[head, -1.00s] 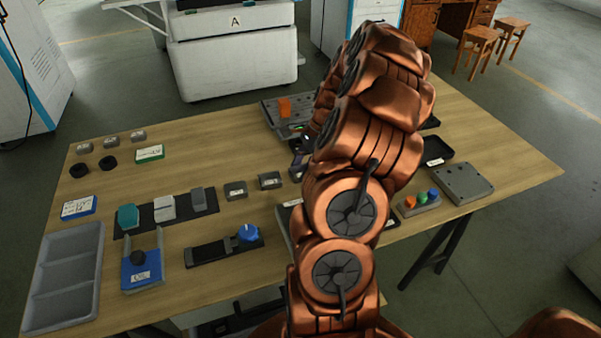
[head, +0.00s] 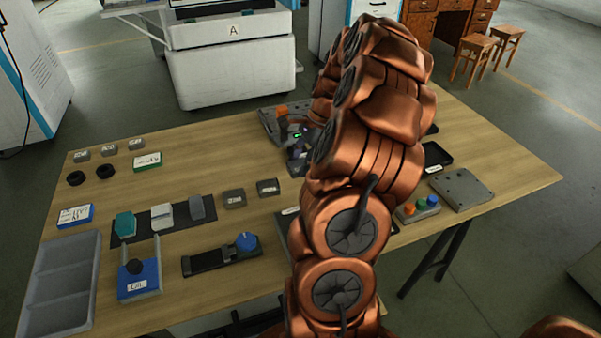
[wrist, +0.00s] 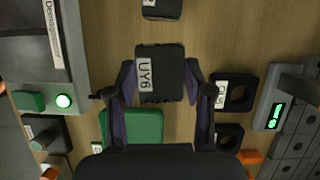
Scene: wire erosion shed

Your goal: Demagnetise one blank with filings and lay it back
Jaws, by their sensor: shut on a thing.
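My gripper (wrist: 163,92) is shut on a dark grey blank (wrist: 174,85) with a white label reading UY6. The blank's edges look dark and ragged, which may be filings. In the head view my arm hides most of the gripper, and only its dark fingers (head: 298,160) show. The demagnetiser (wrist: 70,98), a grey unit with a green button and a lit green lamp, is left of the gripper in the wrist view. Another blank (wrist: 162,9) lies at the top edge there. Two grey blanks (head: 234,199) (head: 268,187) stand in a row in the head view.
A green pad (wrist: 145,124) lies below the held blank. A grey compartment tray (head: 92,262), a blue oil pot (head: 139,284) and a blue-knobbed fixture (head: 217,261) occupy the left front.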

